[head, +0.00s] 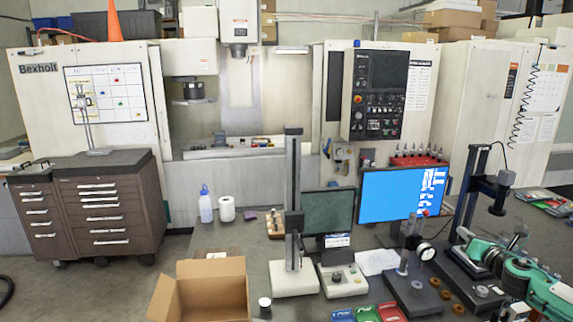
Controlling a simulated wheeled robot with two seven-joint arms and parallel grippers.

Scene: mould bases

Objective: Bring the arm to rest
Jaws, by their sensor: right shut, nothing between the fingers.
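My right arm, in teal green with dark joint rings, reaches in from the lower right corner of the head view. My right gripper (468,238) is at its far end, over the right part of the bench and close to the dark column stand (465,195). The gripper is shut and holds nothing that I can see. Its fingertips are small and hard to make out against the stand. My left arm and left gripper do not show.
The grey bench (245,240) holds a height gauge (293,200), a dial gauge stand (404,260), a dark monitor (328,212) and a blue-screen monitor (390,195). An open cardboard box (212,268) is at the front left. Little room is free around the gripper.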

